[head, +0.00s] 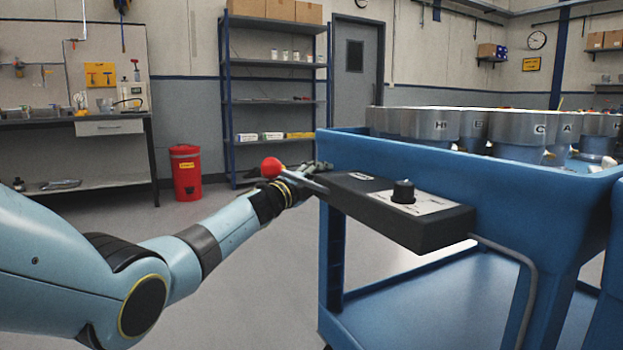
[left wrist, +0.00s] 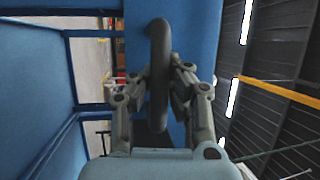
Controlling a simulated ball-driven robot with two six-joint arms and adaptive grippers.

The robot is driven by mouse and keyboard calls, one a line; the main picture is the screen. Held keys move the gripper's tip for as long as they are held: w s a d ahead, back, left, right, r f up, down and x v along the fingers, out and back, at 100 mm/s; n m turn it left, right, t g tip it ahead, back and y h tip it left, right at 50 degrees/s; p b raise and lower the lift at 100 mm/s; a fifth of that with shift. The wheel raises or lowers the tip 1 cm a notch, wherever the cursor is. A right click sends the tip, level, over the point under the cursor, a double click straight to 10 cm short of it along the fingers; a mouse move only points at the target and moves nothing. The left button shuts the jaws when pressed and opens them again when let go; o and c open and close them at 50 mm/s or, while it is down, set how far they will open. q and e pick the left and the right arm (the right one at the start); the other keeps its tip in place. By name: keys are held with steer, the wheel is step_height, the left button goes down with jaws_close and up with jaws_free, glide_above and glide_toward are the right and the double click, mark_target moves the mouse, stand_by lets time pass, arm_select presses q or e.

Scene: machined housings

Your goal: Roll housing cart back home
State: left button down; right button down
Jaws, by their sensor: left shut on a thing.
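The housing cart (head: 450,185) is blue and fills the right of the head view, with an upper tray and a lower shelf. Several grey machined housings (head: 430,124) with letters on them stand in its upper tray. My right gripper is not in view.
A black control box (head: 400,210) with a knob juts from the cart's end, and the red ball (head: 271,167) sticks out beside it. A red bin (head: 186,173), a workbench (head: 100,126) and a blue shelf rack (head: 275,103) stand behind. Open floor lies left of the cart.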

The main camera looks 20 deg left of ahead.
arm_select(q)
steer(key=shift+d+f, duration=0.25)
steer(key=shift+f, duration=0.3)
steer(key=c, duration=1.2)
jaws_free()
steer(key=shift+r, duration=0.15)
steer(key=shift+c, duration=0.2)
steer(key=shift+w+r, duration=0.1)
steer(key=shift+r, duration=0.05)
steer(key=v, duration=1.2)
